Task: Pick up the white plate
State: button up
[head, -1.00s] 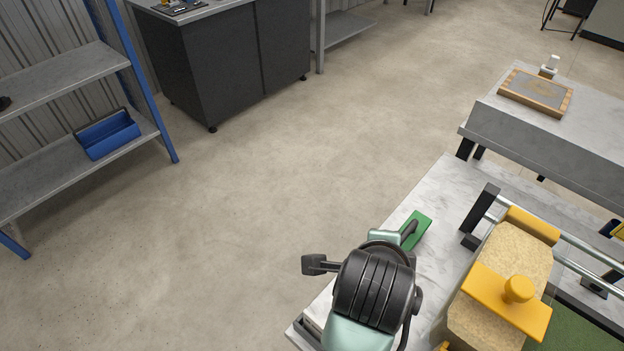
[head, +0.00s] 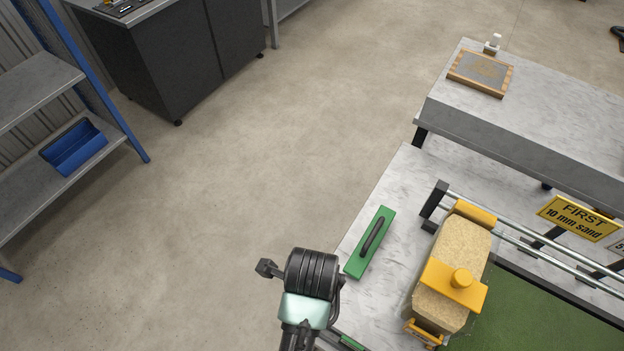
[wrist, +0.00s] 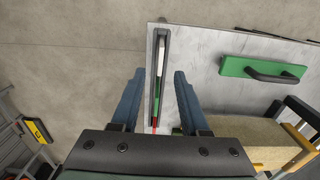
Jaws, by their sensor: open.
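A narrow white piece (wrist: 161,58), which looks like the white plate seen edge-on, stands in a dark slotted holder (wrist: 166,34) in the wrist view. A green piece and a red piece are in line below it in the same holder. My gripper (wrist: 158,80) is open, with one blue-grey finger on each side of the holder and nothing held. The white piece lies just beyond the fingertips, between their lines; I cannot tell the height gap. In the head view my arm covers the holder and the white plate.
A green float with a dark handle (head: 371,243) lies on the grey worktop (head: 385,200), right of the holder. A sand-coloured block with yellow fittings (head: 447,270) stands by metal rails and green turf (head: 520,315). The floor at left is clear.

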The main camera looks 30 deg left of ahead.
notch_tip(320, 180, down, 9)
dwell(0.5)
grip_shut()
